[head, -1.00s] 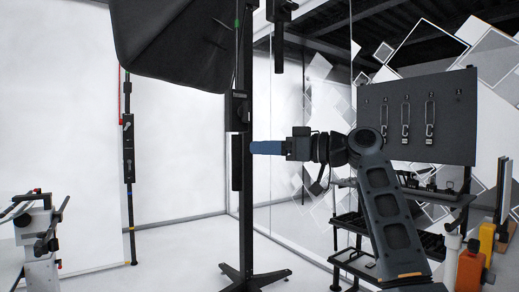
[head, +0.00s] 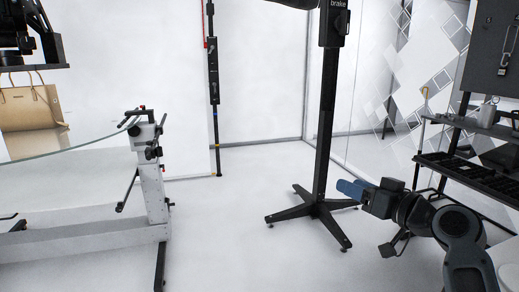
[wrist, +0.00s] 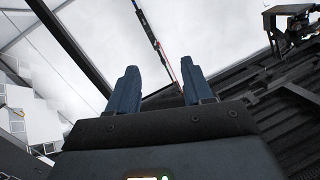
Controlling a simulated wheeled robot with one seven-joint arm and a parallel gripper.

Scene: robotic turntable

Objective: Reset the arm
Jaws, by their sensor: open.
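My gripper (head: 350,189) has blue fingers and shows at the lower right of the head view, in front of the base of a black stand. Its arm is folded at the right edge of the picture. In the wrist view my gripper (wrist: 157,88) shows two blue fingers standing apart with nothing between them. It is open and empty.
A black stand (head: 322,120) with spread feet is beyond my gripper. A turntable frame (head: 152,185) with a glass top and a tan bag (head: 32,108) is at left. Black shelves (head: 459,171) are at right.

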